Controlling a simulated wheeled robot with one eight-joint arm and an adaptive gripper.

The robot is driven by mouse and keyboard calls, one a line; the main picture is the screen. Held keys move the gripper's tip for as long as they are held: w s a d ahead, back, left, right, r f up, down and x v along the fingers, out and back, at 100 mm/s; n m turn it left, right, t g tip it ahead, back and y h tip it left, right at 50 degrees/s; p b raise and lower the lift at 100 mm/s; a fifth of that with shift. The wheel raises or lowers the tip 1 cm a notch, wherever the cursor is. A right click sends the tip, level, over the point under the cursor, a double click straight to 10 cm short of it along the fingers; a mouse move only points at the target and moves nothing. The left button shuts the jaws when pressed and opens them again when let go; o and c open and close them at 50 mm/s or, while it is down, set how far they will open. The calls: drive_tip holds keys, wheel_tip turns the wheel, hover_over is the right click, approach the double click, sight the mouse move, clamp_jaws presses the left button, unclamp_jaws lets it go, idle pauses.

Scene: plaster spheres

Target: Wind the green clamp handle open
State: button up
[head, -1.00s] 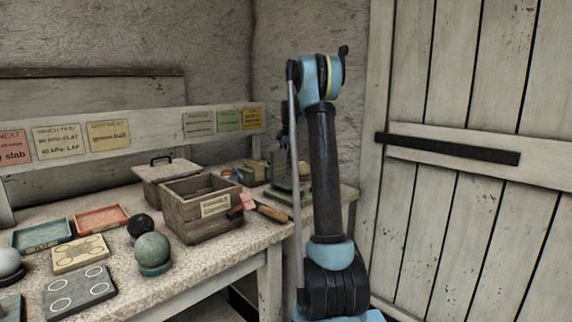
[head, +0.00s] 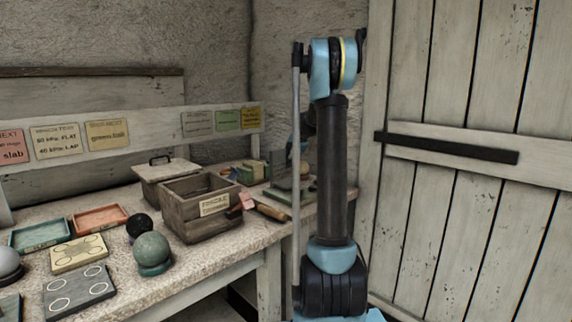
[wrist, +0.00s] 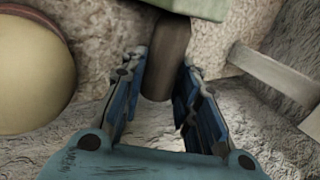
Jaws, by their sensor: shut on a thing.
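In the wrist view, a dark brown rounded handle (wrist: 166,55) stands between the fingers of my gripper (wrist: 164,88). My gripper is shut on this handle. A pale green part (wrist: 190,7), which looks like part of the clamp, shows at the top edge above the handle. The rest of the clamp is out of that view. In the head view, my arm hides most of the bench's far right end, and I cannot make out the handle or the fingertips there.
A cream ball (wrist: 30,75) with a reddish rim lies left of my gripper in the wrist view. A grey bar (wrist: 275,72) is at right. In the head view, a wooden crate (head: 190,225), a green ball (head: 152,249) and a mallet (head: 270,211) are on the bench.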

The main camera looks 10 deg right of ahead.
drive_tip(key=shift+s+d+t+y, duration=0.1)
drive_tip(key=shift+t+y, duration=0.3)
drive_tip(key=shift+f, duration=0.1)
drive_tip(key=o, duration=1.1)
drive_tip(key=shift+c, duration=0.2)
drive_tip(key=v, duration=1.2)
drive_tip(key=shift+s+f, duration=0.15)
